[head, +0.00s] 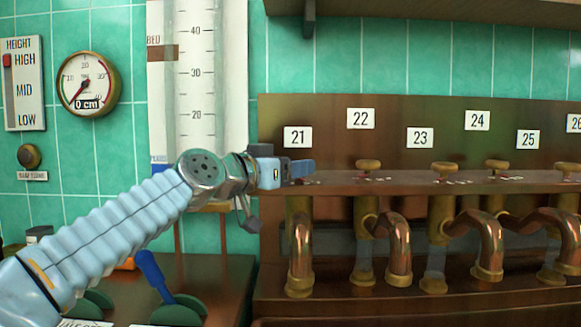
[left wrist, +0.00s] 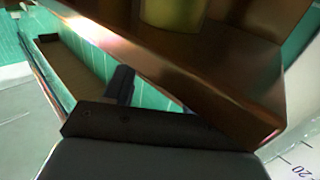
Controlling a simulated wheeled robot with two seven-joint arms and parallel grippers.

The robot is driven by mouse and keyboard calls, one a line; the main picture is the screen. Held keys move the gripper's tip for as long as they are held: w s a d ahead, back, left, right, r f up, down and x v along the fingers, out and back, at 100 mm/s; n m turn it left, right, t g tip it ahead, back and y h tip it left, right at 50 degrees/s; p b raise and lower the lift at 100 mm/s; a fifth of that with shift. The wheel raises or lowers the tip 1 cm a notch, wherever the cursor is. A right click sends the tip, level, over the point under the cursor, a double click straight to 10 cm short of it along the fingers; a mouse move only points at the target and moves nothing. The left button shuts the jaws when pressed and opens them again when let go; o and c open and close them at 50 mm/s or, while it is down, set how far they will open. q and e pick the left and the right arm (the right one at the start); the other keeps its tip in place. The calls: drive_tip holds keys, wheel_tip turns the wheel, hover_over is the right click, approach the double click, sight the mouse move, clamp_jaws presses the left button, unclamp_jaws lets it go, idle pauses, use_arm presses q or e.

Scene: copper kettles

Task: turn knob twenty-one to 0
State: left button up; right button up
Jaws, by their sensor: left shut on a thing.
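The number plate 21 (head: 298,137) is on the wooden back panel at the left end of the shelf. My left gripper (head: 303,170) is below this plate at the shelf top, pointing right. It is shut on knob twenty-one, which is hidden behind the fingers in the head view. Its scale marks are mostly covered, so I cannot read its setting. The copper pipe (head: 299,243) hangs below the shelf under plate 21. In the left wrist view, dark gripper parts (left wrist: 125,85) lie close to the brown shelf edge (left wrist: 200,75). My right gripper is not in view.
Brass knobs of the neighbouring stations stand along the shelf, the nearest under plate 22 (head: 368,166). A round gauge (head: 87,84) and a height slider panel (head: 22,84) are on the green tiled wall. A blue-handled lever (head: 152,270) stands lower left.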

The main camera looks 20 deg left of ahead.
use_arm(q)
drive_tip(key=shift+w+a+f+m+g+h+b, duration=0.2)
drive_tip(key=shift+m+g+h+b, duration=0.35)
drive_tip(key=shift+h+b, duration=0.4)
drive_tip(key=shift+m+h+b, duration=0.25)
drive_tip(key=shift+m+b, duration=0.1)
drive_tip(key=shift+b, duration=0.15)
drive_tip(key=shift+a+m+g+h, duration=0.1)
drive_tip(key=shift+m+g+h, duration=0.3)
drive_tip(key=shift+g+h, duration=0.15)
drive_tip(key=shift+w+a+r+m+g+h, duration=0.1)
drive_tip(key=shift+r+m+g+h, duration=0.05)
drive_tip(key=shift+m+g+h, duration=0.2)
drive_tip(key=shift+w+a+r+m+g+h+p, duration=0.1)
drive_tip(key=shift+m+g+h+p, duration=0.2)
drive_tip(key=shift+m+g+h, duration=0.15)
drive_tip(key=shift+w+r+m+g+h+p, duration=0.1)
drive_tip(key=shift+m+g+h+p, duration=0.2)
drive_tip(key=shift+g+h, duration=0.15)
drive_tip(key=shift+a+m+g+h+p, duration=0.1)
drive_tip(key=shift+m+g+h+p, duration=0.55)
drive_tip(key=shift+p, duration=0.1)
drive_tip(key=shift+w+f+m+g+h+p, duration=0.1)
drive_tip(key=shift+m+g+h+p, duration=0.55)
drive_tip(key=shift+g+p, duration=0.4)
